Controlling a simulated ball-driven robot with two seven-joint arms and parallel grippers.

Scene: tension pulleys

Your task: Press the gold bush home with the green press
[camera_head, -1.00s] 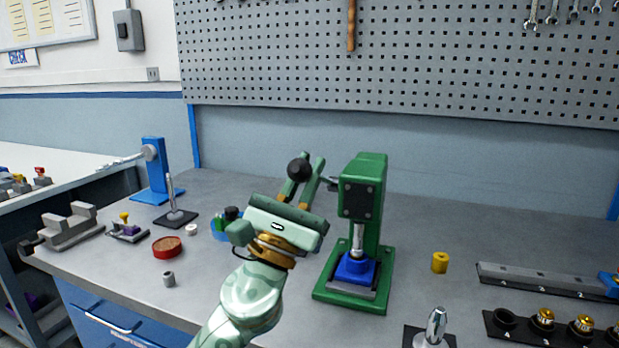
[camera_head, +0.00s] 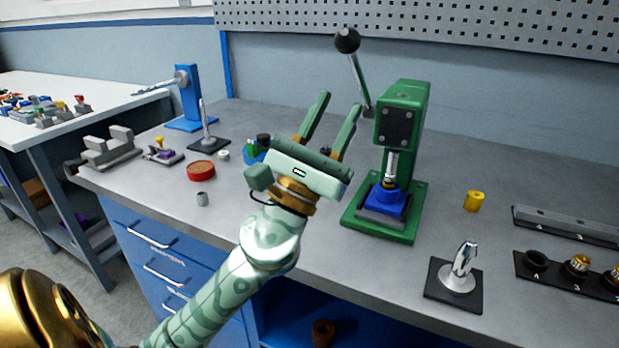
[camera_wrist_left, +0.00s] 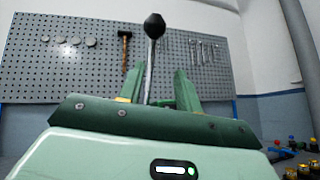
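The green press (camera_head: 402,112) stands on the bench, right of my left gripper. Its silver ram (camera_head: 391,165) is above a blue part (camera_head: 388,201) on the press base; whether a gold bush sits there is too small to tell. The press lever points up, with its black knob (camera_head: 347,40) at the top; the knob also shows in the left wrist view (camera_wrist_left: 154,25). My left gripper (camera_head: 338,102) is open and empty, left of the press and below the knob. In the wrist view the lever rod appears between its fingers. My right gripper is not in view.
A yellow cylinder (camera_head: 475,201) stands right of the press. A silver post on a black base (camera_head: 455,284) stands in front of it, and a black rack (camera_head: 570,275) with gold-topped parts lies further right.

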